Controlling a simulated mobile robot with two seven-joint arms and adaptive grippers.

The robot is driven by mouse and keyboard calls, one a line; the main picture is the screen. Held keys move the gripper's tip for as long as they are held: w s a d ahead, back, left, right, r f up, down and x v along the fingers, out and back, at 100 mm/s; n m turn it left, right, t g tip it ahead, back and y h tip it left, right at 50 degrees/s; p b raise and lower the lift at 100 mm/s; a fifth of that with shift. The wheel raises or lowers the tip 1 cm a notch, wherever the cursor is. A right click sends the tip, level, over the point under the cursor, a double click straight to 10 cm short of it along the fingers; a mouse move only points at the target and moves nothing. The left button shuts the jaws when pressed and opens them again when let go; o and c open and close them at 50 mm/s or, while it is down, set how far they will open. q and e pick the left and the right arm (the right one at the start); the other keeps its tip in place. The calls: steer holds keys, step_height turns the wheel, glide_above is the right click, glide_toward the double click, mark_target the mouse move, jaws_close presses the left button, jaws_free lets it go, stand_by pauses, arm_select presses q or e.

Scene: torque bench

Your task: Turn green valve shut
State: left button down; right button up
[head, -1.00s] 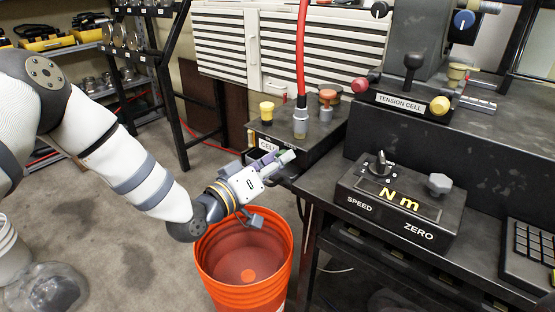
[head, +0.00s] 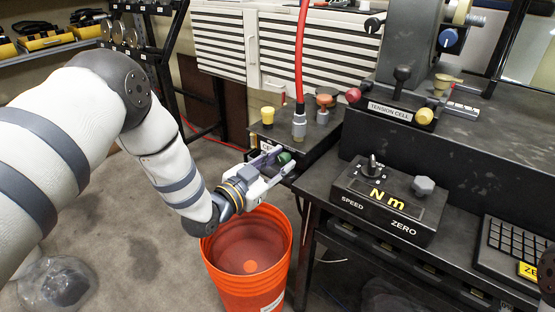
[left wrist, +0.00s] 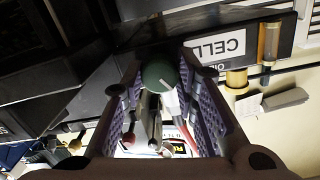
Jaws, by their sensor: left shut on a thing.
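The green valve (head: 284,157) is a small round knob on the front of the dark box with the "CELL" label, above the orange bucket. In the left wrist view the green valve (left wrist: 160,75) sits between the two ridged finger pads, with a light mark on its face. My left gripper (head: 277,164) is shut on it, one finger on each side. The gripper also fills the lower part of the left wrist view (left wrist: 163,105). The valve's stem is hidden. My right gripper is not in view.
A red hose (head: 301,60) rises from a fitting on the box top, beside a yellow knob (head: 267,116) and an orange knob (head: 324,101). The orange bucket (head: 225,268) stands right below my gripper. The "Nm" control box (head: 390,203) sits on the bench to the right.

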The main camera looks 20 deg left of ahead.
arm_select(q)
steer(key=m+p, duration=0.1)
steer(key=m, duration=0.2)
steer(key=shift+r, duration=0.15)
steer(key=shift+m+p, duration=0.3)
steer(key=shift+m, duration=1.1)
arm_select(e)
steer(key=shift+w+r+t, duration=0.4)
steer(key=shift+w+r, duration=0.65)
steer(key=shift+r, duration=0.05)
arm_select(q)
steer(key=c, duration=1.2)
jaws_free()
steer(key=shift+c, duration=0.2)
steer(key=v, duration=1.2)
